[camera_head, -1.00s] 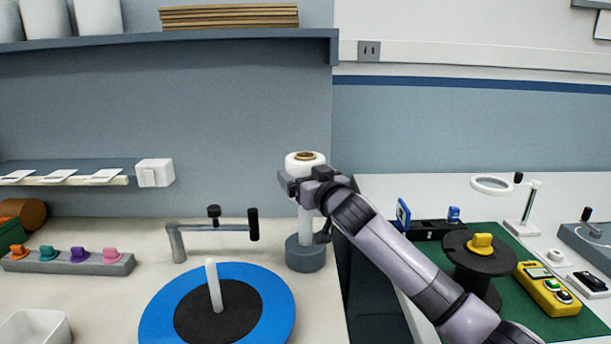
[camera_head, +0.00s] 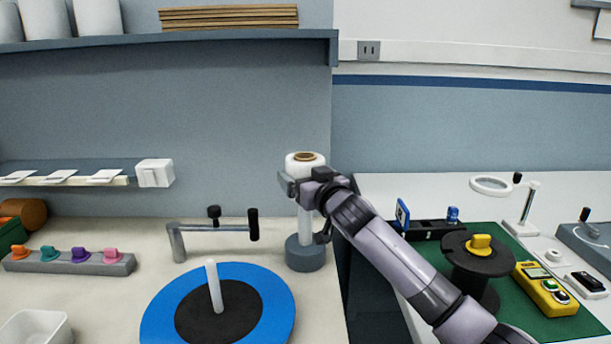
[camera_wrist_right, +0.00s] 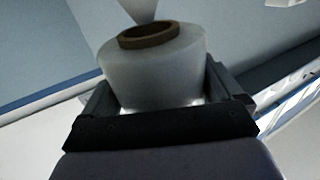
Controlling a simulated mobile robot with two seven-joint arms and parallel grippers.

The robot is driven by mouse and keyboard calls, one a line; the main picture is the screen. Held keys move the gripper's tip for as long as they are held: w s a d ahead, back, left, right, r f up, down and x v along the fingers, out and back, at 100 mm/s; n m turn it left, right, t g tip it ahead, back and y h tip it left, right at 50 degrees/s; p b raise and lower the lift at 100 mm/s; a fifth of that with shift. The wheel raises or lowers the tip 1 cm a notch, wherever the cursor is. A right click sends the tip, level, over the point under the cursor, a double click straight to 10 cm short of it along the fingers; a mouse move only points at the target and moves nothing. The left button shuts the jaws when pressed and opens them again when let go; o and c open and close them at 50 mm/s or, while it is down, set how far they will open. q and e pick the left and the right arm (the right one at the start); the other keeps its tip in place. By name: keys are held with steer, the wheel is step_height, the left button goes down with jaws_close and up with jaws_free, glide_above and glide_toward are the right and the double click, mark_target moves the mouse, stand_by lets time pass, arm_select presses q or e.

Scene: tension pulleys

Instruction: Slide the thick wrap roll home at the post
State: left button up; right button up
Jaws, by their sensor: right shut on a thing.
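The wrap roll (camera_head: 306,160) is white with a brown core, upright at the top of the white post (camera_head: 305,228). The post stands on a round grey base (camera_head: 305,253). My right gripper (camera_head: 302,186) is shut on the roll, and its fingers sit on either side of it. In the right wrist view the roll (camera_wrist_right: 155,75) fills the space between the fingers of the gripper (camera_wrist_right: 170,95). Bare post shows below the roll in the head view. My left gripper is out of view.
A blue turntable (camera_head: 270,300) with a white peg (camera_head: 214,287) lies at front left. A grey crank arm (camera_head: 215,228) with a black handle stands behind it. A black spool (camera_head: 475,262) and yellow device (camera_head: 546,288) sit on a green mat at right. A gap separates the two tables.

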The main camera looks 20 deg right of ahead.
stand_by(0.4)
steer(key=shift+f+b, duration=0.85)
steer(key=shift+f, duration=0.5)
steer(key=shift+p, duration=0.3)
steer(key=shift+f, duration=0.15)
steer(key=shift+f+b, duration=0.85)
steer(key=shift+f, duration=0.5)
stand_by(0.5)
steer(key=shift+f, duration=0.25)
